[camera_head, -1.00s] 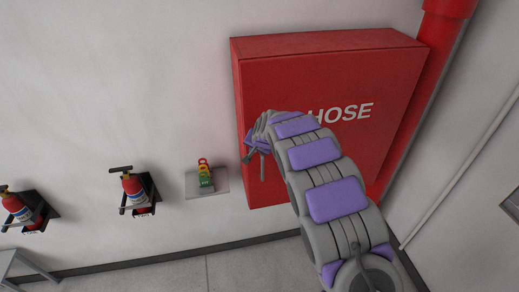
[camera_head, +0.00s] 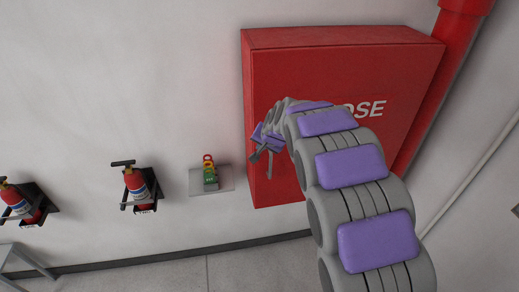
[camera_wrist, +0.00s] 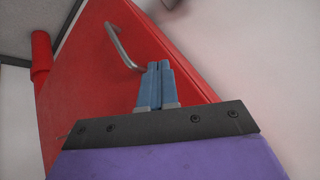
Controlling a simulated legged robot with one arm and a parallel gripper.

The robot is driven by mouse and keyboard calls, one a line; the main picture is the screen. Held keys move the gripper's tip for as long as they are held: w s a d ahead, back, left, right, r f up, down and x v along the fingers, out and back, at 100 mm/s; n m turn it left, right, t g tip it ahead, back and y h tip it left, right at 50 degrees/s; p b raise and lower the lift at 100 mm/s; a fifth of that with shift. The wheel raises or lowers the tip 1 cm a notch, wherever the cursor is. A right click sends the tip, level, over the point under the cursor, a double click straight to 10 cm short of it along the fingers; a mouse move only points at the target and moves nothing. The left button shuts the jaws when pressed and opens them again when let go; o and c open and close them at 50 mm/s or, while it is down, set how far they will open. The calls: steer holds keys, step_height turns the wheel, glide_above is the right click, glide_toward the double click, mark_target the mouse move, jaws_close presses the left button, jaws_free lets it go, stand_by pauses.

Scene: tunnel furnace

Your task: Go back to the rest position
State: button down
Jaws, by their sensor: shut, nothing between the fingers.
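My gripper (camera_head: 262,162) is at the end of my grey and purple arm, in front of the left part of the red hose cabinet (camera_head: 285,185). In the wrist view my gripper (camera_wrist: 156,68) has its two blue-grey fingers together with nothing between them. The red cabinet (camera_wrist: 90,90) fills much of the wrist view, tilted, with a metal handle (camera_wrist: 118,48) beyond the fingertips. The fingers look apart from the handle. My arm hides part of the word HOSE on the cabinet front.
A small shelf (camera_head: 225,181) with a green, yellow and red object (camera_head: 210,173) is left of the cabinet. Two fire extinguishers (camera_head: 137,185) (camera_head: 15,198) hang on wall brackets farther left. A red pipe (camera_head: 455,40) runs at the right. A grey table (camera_head: 8,255) shows at lower left.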

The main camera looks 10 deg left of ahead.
steer(key=shift+s+a+r, duration=0.6)
steer(key=shift+s+r, duration=0.9)
steer(key=shift+s, duration=0.3)
steer(key=s+d+f+g+h+b, duration=0.15)
steer(key=s+d+f+b, duration=0.3)
steer(key=s+d, duration=0.55)
steer(key=s+d+f+g+h+b, duration=0.1)
steer(key=s+d+f+g+b, duration=0.15)
steer(key=s+d+b, duration=0.55)
steer(key=s+d+f+g+b, duration=0.1)
steer(key=s+d+f+b, duration=0.1)
steer(key=s, duration=0.7)
steer(key=s+d+f+n+g+h+b, duration=0.1)
steer(key=s+d+f+b, duration=0.1)
steer(key=s+d+f, duration=0.3)
steer(key=s+d+f+n+g+h+b, duration=0.1)
steer(key=s+d+f+b, duration=0.1)
steer(key=s, duration=1.2)
step_height(320, 180, down, 2)
steer(key=shift+d+f+g+b, duration=0.3)
steer(key=shift+d+g, duration=0.1)
steer(key=shift+d, duration=0.5)
steer(key=shift+d, duration=0.15)
steer(key=shift+d, duration=0.2)
steer(key=shift+a, duration=0.25)
